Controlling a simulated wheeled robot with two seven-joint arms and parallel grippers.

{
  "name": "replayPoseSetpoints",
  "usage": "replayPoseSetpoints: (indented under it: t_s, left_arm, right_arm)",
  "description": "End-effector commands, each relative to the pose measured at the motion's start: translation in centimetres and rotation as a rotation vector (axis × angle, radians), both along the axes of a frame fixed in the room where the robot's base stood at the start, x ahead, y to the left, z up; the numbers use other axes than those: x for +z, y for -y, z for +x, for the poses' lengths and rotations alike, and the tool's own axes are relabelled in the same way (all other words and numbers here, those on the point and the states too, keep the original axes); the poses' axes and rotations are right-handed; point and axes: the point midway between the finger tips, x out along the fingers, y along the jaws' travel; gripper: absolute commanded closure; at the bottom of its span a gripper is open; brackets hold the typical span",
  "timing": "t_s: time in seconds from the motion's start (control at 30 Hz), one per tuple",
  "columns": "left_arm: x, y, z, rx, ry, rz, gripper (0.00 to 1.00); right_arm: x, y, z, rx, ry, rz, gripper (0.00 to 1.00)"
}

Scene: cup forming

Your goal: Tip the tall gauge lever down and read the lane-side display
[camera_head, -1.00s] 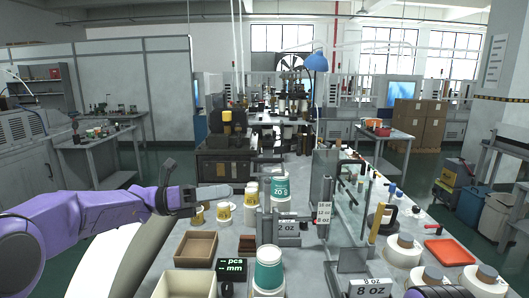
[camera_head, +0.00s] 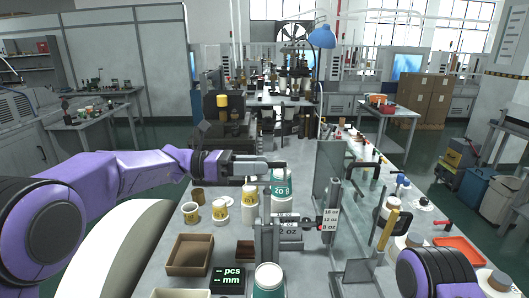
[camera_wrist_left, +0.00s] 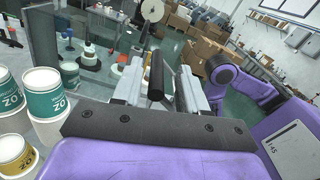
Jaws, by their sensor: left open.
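A tall upright grey gauge post (camera_head: 333,205) stands right of centre, with a white size label (camera_head: 329,219) reading 16, 12 and 8 oz. A shorter grey post (camera_head: 268,240) stands to its left. A black display (camera_head: 229,279) shows green dashes beside "pcs" and "mm". My left gripper (camera_head: 278,167) is open, left of the tall post and close to the stacked green cups (camera_head: 281,187). In the left wrist view a dark upright bar (camera_wrist_left: 156,75) shows between its open fingers (camera_wrist_left: 157,90); I cannot tell whether it touches them. My right gripper is out of view.
Yellow-labelled cups (camera_head: 250,197) stand left of the green stack. A brown tray (camera_head: 190,255) and a green cup (camera_head: 268,281) are in front. A clear panel (camera_head: 327,165) rises behind the tall post. My purple right arm fills the lower right.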

Motion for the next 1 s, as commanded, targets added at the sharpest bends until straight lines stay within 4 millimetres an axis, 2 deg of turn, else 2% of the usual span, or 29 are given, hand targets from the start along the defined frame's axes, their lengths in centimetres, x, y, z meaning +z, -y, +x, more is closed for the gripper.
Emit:
replayPoseSetpoints:
  t_s: [0.03,0.13,0.43,0.57,0.83,1.0]
  left_arm:
    - [0.4,0.8,0.0,0.000,-0.001,0.001,0.58]
    - [0.2,1.8,0.0,0.000,-0.001,0.000,0.58]
    - [-0.1,2.2,0.0,0.001,0.000,-0.001,0.58]
    - [-0.1,2.1,0.0,0.001,0.000,-0.001,1.00]
    - [-0.2,2.1,0.0,0.001,0.005,-0.001,1.00]
    - [-0.7,2.0,0.0,0.002,0.038,-0.001,1.00]
  right_arm:
    - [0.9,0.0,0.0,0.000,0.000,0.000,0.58]
    - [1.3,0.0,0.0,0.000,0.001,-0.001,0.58]
    - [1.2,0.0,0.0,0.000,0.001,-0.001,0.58]
    - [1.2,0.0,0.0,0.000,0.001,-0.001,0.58]
    - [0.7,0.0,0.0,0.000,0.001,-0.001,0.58]
    - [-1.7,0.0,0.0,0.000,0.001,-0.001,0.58]
